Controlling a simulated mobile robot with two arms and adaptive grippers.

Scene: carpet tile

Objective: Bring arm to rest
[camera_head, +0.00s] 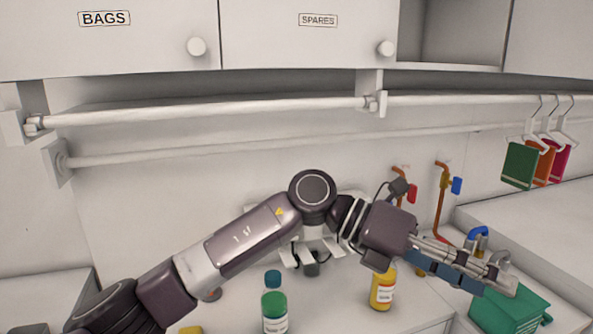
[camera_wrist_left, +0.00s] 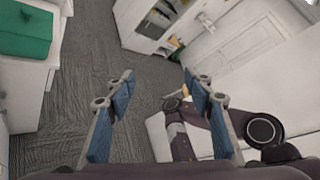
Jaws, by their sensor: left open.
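My left arm reaches in from the lower left of the head view, bends at a round joint, and ends in the left gripper (camera_head: 503,284) at the right. The gripper is seen from the side there, in front of a green box. In the left wrist view the left gripper (camera_wrist_left: 162,82) has its two blue-padded fingers wide apart with nothing between them. Grey floor shows beyond the fingers. My right gripper cannot be made out in either view.
A green-capped bottle (camera_head: 274,304) and a yellow bottle (camera_head: 382,288) stand on the counter near the arm. A green box (camera_head: 510,312) is close to the left gripper; a green box also shows in the wrist view (camera_wrist_left: 25,30). Rails (camera_head: 200,115) and cabinets (camera_head: 300,35) are above.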

